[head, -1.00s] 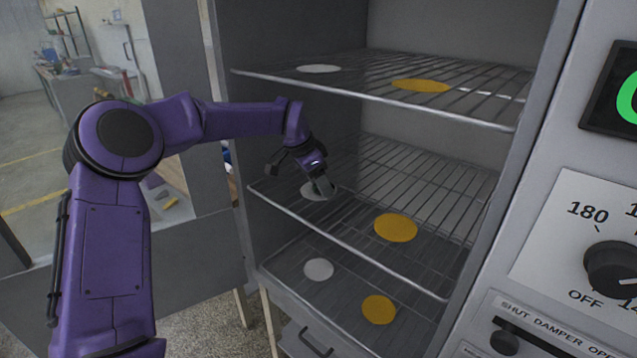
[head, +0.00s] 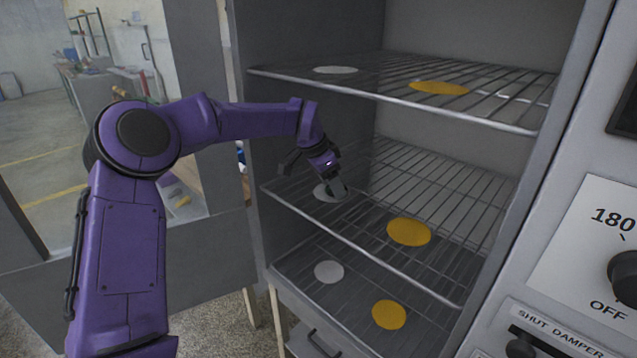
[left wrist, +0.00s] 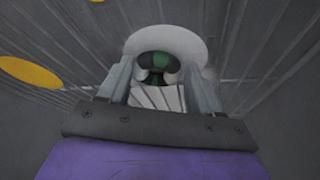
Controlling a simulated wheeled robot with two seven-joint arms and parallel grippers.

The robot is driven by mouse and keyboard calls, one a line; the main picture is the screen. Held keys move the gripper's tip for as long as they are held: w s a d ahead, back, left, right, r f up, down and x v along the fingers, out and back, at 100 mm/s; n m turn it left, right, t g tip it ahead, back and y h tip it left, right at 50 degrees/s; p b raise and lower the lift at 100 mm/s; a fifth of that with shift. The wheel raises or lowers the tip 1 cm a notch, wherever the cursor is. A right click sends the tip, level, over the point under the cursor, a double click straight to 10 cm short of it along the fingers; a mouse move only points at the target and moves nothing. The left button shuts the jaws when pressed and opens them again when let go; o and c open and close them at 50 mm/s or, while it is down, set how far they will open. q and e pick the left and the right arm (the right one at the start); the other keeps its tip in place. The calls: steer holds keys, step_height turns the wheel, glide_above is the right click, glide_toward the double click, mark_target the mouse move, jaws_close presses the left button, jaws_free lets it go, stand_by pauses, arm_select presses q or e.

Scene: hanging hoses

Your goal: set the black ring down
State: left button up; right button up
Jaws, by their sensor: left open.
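The dark ring (left wrist: 157,62), black with a greenish tint, shows in the left wrist view against a white disc (left wrist: 188,43). In the head view that white disc (head: 322,193) is on the left of the middle wire shelf (head: 375,245), and I cannot make out the ring there. My left gripper (head: 337,190) points down at the disc. In the left wrist view its two fingers (left wrist: 160,72) stand apart, one on each side of the ring. I cannot tell whether either finger touches it. My right gripper is not in view.
A yellow disc (head: 409,232) lies to the right on the same shelf. The upper shelf (head: 480,114) is above, with a white disc (head: 336,70) and a yellow disc (head: 439,88). The cabinet's left wall (head: 300,125) is close to my left gripper.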

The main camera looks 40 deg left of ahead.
arm_select(q)
steer(key=shift+s+d+r+p, duration=0.15)
steer(key=shift+r+p, duration=0.1)
steer(key=shift+p, duration=0.55)
steer(key=b, duration=0.2)
steer(key=shift+s+a+f+b, duration=0.15)
steer(key=shift+s+a+b, duration=0.15)
steer(key=shift+s+b, duration=0.1)
steer(key=s, duration=0.1)
steer(key=s+a, duration=0.1)
steer(key=s+b, duration=0.1)
steer(key=s, duration=0.1)
steer(key=shift+a+r, duration=0.3)
steer(key=shift+a, duration=0.1)
steer(key=shift+s+a+r+p, duration=0.4)
steer(key=shift+s+r+p, duration=0.2)
steer(key=shift+s, duration=0.05)
steer(key=s+p, duration=0.1)
steer(key=p, duration=0.3)
steer(key=s+a+p, duration=0.1)
steer(key=s+p, duration=0.1)
steer(key=p, duration=0.3)
steer(key=s+a+p, duration=0.1)
steer(key=p, duration=0.4)
steer(key=shift+s+a+f, duration=0.1)
steer(key=shift+s+a, duration=0.15)
steer(key=shift+s, duration=0.05)
steer(key=shift+f, duration=0.25)
steer(key=shift+a, duration=0.1)
